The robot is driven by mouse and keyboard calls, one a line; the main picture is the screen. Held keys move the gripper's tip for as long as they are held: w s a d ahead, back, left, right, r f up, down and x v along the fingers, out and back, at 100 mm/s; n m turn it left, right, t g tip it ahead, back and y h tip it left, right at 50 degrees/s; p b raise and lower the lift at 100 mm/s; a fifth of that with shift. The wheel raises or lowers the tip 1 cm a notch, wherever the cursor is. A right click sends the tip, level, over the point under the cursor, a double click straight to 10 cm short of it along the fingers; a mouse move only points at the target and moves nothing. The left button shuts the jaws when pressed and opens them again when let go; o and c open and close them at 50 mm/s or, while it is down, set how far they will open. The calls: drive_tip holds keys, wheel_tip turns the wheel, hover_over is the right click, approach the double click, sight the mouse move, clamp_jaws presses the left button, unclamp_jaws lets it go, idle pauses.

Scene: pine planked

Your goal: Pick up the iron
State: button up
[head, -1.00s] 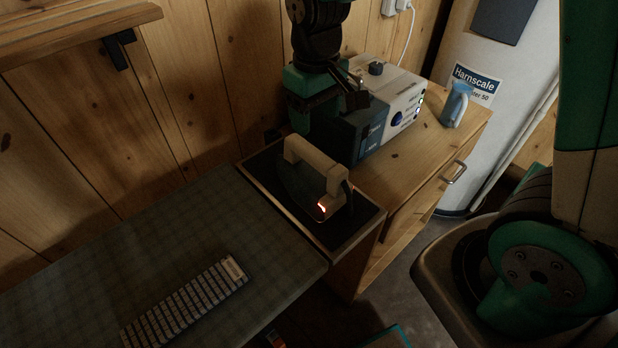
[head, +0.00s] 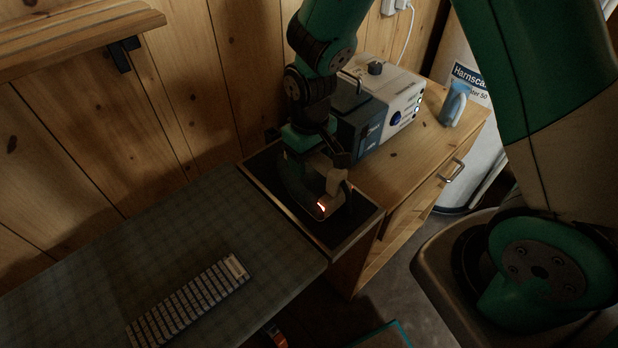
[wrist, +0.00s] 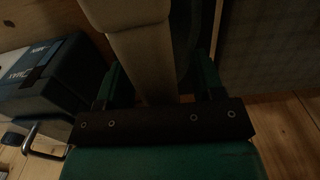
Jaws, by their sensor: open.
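The iron (head: 334,187) stands on a dark rest pad (head: 352,232) at the end of the board, with an orange-red light glowing near its heel. Its beige handle (wrist: 140,50) runs between my fingers in the wrist view. My gripper (head: 314,158) is over the handle from above, open, with one finger on each side of it. In the wrist view the green fingers of my gripper (wrist: 160,80) stand apart with the handle between them. My gripper hides much of the handle in the head view.
A blue-and-white station box (head: 385,105) stands close behind the iron on the wooden cabinet (head: 415,165). A blue bottle (head: 454,106) is at the cabinet's right. A wall shelf (head: 70,35) is at upper left.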

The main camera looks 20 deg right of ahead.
drive_tip(key=shift+f, duration=0.25)
idle(0.4)
clamp_jaws()
